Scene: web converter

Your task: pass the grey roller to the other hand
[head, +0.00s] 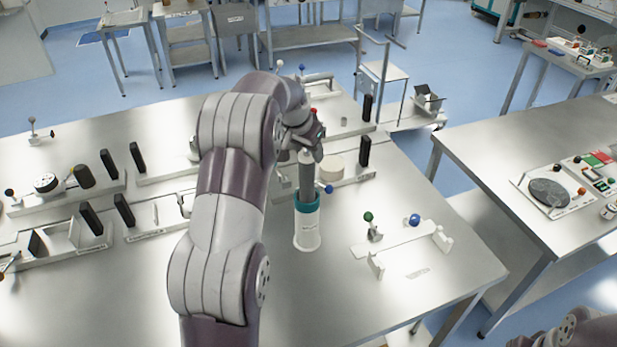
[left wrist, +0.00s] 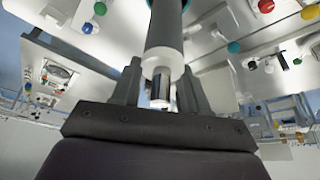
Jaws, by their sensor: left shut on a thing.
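The grey roller (head: 307,178) stands upright, its lower end down in a white holder (head: 307,232) with a teal rim on the metal table. My left gripper (head: 306,143) is shut on the roller's upper end from above. In the left wrist view the grey roller (left wrist: 165,28) runs away from the gripper (left wrist: 160,92), with its pale end and shiny metal tip between the two fingers. The teal rim shows around its far end. My right gripper is not in view; only part of my right arm shows at the lower right.
A white fixture (head: 400,245) with a green and a blue ball knob stands right of the holder. A round cream block (head: 327,168) and black upright plates (head: 364,152) are close behind. Trays and knobs fill the left side. A second table (head: 520,215) stands at right, across a gap.

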